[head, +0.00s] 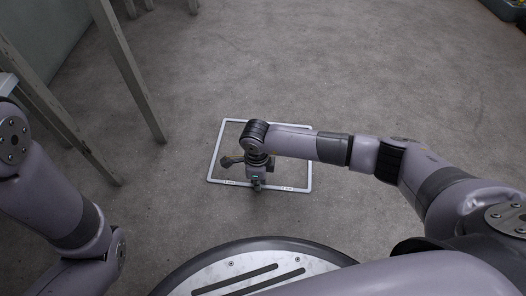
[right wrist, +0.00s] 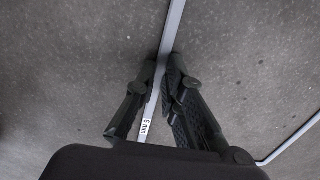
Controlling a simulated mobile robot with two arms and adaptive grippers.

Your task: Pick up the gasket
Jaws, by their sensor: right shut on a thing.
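The gasket (head: 309,155) is a thin pale rectangular frame, over bare concrete in the middle of the head view. My right gripper (head: 256,184) points down at the gasket's near side and is shut on it. In the right wrist view, the gasket's pale strip (right wrist: 173,28) runs between the two dark fingers of the gripper (right wrist: 160,72). A small "6 mm" label shows on the strip. My right wrist hides part of the frame's far side. I cannot tell whether the gasket touches the floor. My left arm shows at the left, but its gripper is out of view.
The grey concrete floor (head: 390,80) is clear around the gasket. Metal legs (head: 130,70) of a stand or table rise at the upper left. A dark bin (head: 507,9) is partly in view at the top right corner.

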